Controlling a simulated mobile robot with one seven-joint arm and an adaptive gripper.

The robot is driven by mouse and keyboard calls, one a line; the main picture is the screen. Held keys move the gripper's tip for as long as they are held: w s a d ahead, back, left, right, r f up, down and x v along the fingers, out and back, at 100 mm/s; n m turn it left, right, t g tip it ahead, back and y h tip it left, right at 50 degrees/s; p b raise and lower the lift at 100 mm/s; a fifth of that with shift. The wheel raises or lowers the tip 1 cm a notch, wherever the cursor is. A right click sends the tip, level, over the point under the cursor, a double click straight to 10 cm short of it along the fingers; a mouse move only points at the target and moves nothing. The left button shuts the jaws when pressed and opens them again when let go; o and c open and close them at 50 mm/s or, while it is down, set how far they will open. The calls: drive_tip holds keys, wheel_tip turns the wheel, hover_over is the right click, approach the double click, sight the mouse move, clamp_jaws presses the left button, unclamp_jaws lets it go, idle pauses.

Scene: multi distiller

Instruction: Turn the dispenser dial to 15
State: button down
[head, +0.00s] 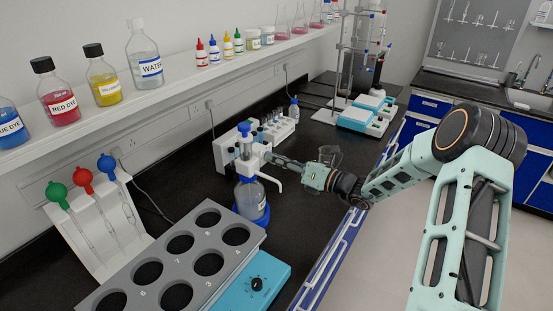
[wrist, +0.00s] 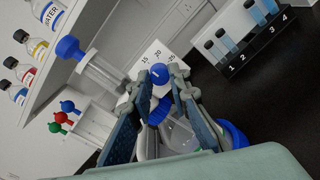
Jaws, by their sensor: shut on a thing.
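The dispenser is a clear bottle (head: 249,192) with a blue collar at its base and a white top with a spout and a blue-capped plunger (head: 244,128). My gripper (head: 271,157) reaches in from the right to the dispenser's top. In the wrist view the blue dial knob (wrist: 160,74) sits between the two fingertips of my gripper (wrist: 161,79), which is shut on it. A white scale plate (wrist: 151,54) behind the knob shows 15, 20 and 25. A small light mark shows on the knob; which number it points at is not clear.
A grey rack (head: 167,269) with round holes stands in front left of the dispenser, beside a blue device (head: 258,284). A tube rack (head: 276,128) stands close behind. A glass beaker (head: 330,155) stands behind my wrist. A bottle shelf (head: 190,72) runs above.

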drive_tip(key=c, duration=1.8)
unclamp_jaws()
drive_tip(key=v, duration=1.2)
drive_tip(key=shift+s+f, duration=0.1)
